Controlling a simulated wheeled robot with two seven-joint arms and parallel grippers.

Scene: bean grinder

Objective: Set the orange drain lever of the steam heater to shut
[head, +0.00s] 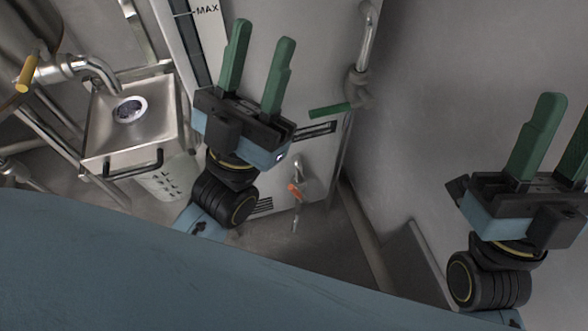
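The orange drain lever (294,191) is small and sits on a metal drain pipe low on the front of the pale steam heater (318,163). It looks tilted, but I cannot tell from here whether it stands open or shut. My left gripper (263,50) is open and empty, in front of the heater, above and to the left of the lever and apart from it. My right gripper (570,130) is open and empty at the far right, well away from the lever. Its right finger is partly cut off by the picture edge.
A yellow handle (27,73) is at the far left. The grey wall (470,60) bounds the right.

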